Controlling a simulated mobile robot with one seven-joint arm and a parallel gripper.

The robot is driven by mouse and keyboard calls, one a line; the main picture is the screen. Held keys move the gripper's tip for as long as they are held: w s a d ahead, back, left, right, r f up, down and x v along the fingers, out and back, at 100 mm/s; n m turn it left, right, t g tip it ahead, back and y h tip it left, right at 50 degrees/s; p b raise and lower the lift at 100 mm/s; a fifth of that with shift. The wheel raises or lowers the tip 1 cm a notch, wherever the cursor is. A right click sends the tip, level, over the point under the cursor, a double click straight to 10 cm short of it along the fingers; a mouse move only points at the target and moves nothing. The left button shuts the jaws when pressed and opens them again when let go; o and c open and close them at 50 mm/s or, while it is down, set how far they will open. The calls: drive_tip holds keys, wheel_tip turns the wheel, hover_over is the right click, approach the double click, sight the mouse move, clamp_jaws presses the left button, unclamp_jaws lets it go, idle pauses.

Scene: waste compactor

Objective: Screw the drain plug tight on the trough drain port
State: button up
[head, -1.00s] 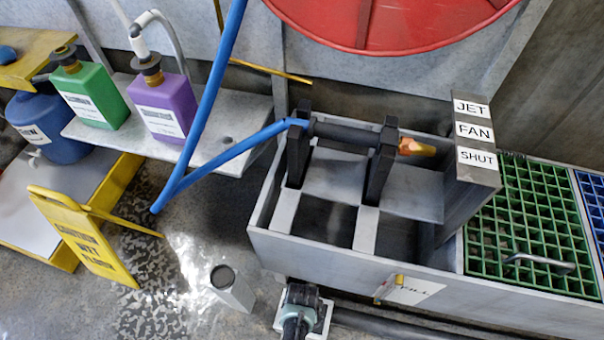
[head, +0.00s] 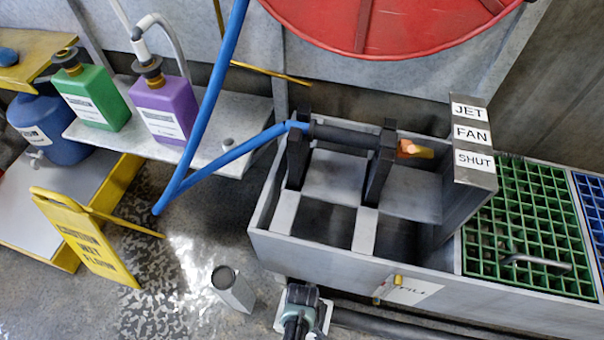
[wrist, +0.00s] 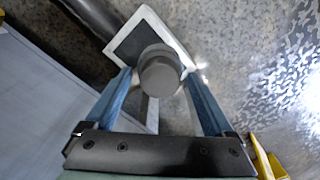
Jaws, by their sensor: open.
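My gripper (wrist: 158,88) points down in the wrist view, its two blue fingers apart. A round grey knob (wrist: 160,70), which looks like the drain plug, sits between the fingertips. I cannot tell whether the fingers touch it, and its threads and the drain port are hidden. In the head view my gripper (head: 302,296) is low beside the front wall of the grey trough (head: 330,262). The trough also shows at the left of the wrist view (wrist: 35,110).
A white-edged square plate (wrist: 118,48) lies beyond the knob, beside a dark pipe (wrist: 92,18). A short grey post (head: 236,294) stands left of my gripper. A yellow wet-floor sign (head: 82,238) stands farther left on shiny wet floor. A blue hose (head: 207,105) hangs above.

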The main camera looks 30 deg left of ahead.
drive_tip(key=n, duration=0.7)
clamp_jaws()
drive_tip(key=m, duration=0.5)
idle(0.8)
drive_tip(key=m, duration=0.5)
idle(0.5)
